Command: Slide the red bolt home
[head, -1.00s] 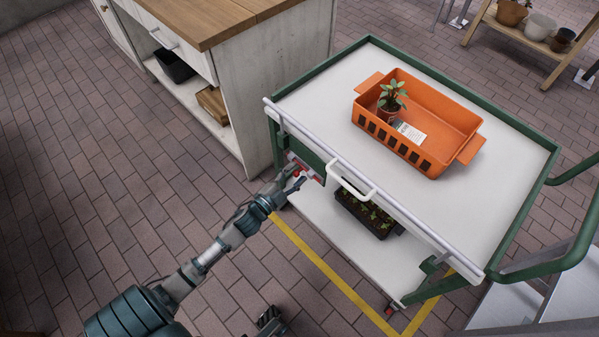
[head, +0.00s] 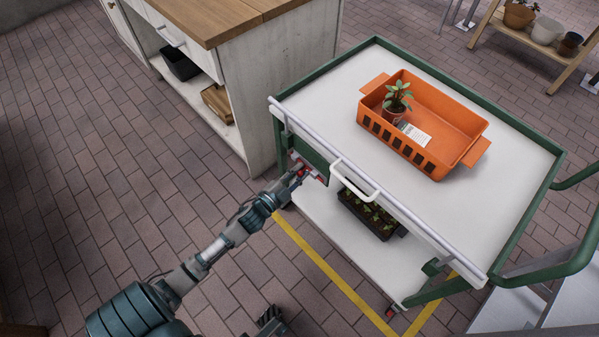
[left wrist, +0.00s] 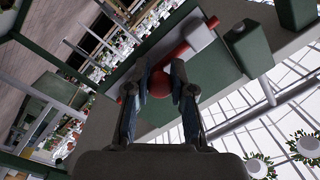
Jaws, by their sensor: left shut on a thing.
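The red bolt (head: 319,177) is at the near left corner of the trolley, below its top edge. In the left wrist view the bolt shows as a red rod (left wrist: 178,52) with a round red knob (left wrist: 160,85). The rod runs through a pale block on a green panel. My left gripper (head: 300,168) is at the bolt. In the left wrist view its fingers (left wrist: 161,75) are shut on the knob, one on each side. How far the bolt has slid cannot be told.
The trolley top (head: 320,105) carries an orange basket (head: 455,125) with a potted plant (head: 396,98). A white handle (head: 355,182) sticks out right of the bolt. A seedling tray (head: 368,218) lies on the lower shelf. A wooden-topped cabinet (head: 290,85) stands close behind left.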

